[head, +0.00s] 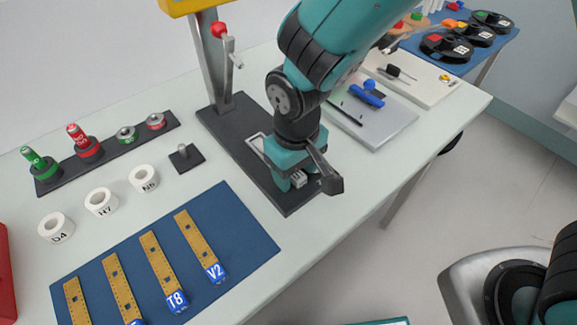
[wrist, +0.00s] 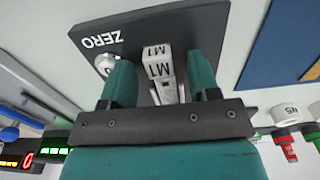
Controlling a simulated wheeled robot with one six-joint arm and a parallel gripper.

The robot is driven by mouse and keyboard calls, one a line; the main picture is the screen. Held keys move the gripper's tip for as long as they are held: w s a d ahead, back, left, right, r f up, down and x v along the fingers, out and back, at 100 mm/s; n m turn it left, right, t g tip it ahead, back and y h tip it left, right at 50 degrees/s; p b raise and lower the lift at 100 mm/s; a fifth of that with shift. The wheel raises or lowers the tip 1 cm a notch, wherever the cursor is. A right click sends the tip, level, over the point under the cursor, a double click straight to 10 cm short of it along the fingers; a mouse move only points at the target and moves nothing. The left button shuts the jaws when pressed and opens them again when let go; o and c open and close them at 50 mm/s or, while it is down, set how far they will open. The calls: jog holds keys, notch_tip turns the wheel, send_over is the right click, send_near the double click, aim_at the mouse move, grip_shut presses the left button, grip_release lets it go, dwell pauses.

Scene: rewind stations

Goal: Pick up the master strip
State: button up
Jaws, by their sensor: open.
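A pale grey piece labelled M1, which looks like the master strip (wrist: 158,68), sits on the dark base plate (wrist: 192,22) marked ZERO in the wrist view. My gripper (wrist: 163,82) is open, with one teal finger on each side of the piece. I cannot tell whether the fingers touch it. In the head view, my gripper (head: 291,182) is low over the front end of the stand's dark base, and a small part of the grey piece (head: 299,178) shows beside a finger. The rest is hidden by the gripper.
The stand's column (head: 214,65) with a red-knobbed lever rises behind my gripper. A blue mat (head: 235,225) with several yellow strips lies to the left, near white rings (head: 143,179). A grey tray (head: 385,125) with blue and black tools lies to the right.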

jog(key=c, duration=1)
jog(key=shift+r, duration=0.1)
